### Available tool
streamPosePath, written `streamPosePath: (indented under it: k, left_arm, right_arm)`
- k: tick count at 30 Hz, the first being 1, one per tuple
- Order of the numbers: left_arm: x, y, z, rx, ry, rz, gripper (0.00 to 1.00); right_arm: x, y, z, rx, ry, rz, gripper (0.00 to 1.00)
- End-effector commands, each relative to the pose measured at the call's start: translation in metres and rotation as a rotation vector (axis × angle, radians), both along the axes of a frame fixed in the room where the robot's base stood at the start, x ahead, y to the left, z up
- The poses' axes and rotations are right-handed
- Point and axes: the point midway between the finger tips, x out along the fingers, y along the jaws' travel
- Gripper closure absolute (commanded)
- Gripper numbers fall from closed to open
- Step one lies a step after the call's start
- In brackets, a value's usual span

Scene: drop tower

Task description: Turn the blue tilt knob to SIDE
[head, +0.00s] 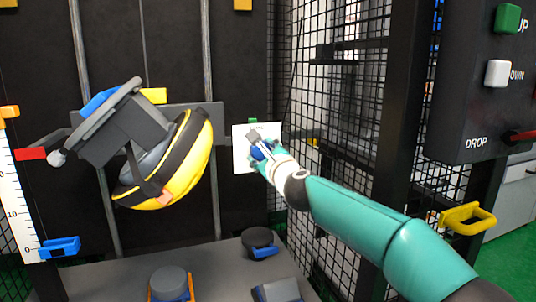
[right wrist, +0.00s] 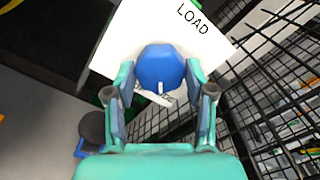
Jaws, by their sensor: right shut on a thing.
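The blue tilt knob (right wrist: 160,66) sits on a white plate (right wrist: 120,45) and shows large in the right wrist view. A short white mark on the knob points towards my palm in that view. The word LOAD stands on the plate at the upper right; other lettering below the knob is mostly hidden. My right gripper (right wrist: 160,98) is shut on the knob, one finger on each side. My left gripper is not in view.
A black mesh cage wall (head: 340,120) stands close to my right arm. A dark control box (head: 470,100) with a DROP label is at the right, above a yellow handle (head: 468,219). A tilted yellow helmet-like thing (head: 190,160) hangs in a grey holder (head: 125,125) at the left.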

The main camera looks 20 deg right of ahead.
Motion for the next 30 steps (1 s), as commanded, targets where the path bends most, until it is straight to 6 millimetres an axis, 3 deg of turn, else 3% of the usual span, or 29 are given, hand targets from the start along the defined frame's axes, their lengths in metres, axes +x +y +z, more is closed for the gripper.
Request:
streamPosePath:
  k: [1,8,9,14,25,30]
  left_arm:
    - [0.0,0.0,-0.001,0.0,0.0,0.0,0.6]
    - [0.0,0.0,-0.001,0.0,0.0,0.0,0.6]
    - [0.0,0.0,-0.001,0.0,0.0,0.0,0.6]
    - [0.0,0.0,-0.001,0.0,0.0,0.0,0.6]
    - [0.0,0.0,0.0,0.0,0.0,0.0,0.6]
    - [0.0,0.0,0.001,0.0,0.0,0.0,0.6]
  right_arm:
    - [0.002,-0.001,-0.008,0.002,0.012,-0.002,0.81]
    - [0.002,-0.001,-0.008,0.001,0.013,-0.003,0.81]
    - [0.002,-0.001,-0.008,0.001,0.013,-0.003,0.44]
    - [0.001,-0.001,-0.006,0.0,0.009,-0.001,0.2]
    - [-0.001,0.0,-0.002,0.0,0.005,0.0,0.2]
    - [-0.013,-0.001,-0.001,-0.001,0.005,-0.002,0.2]
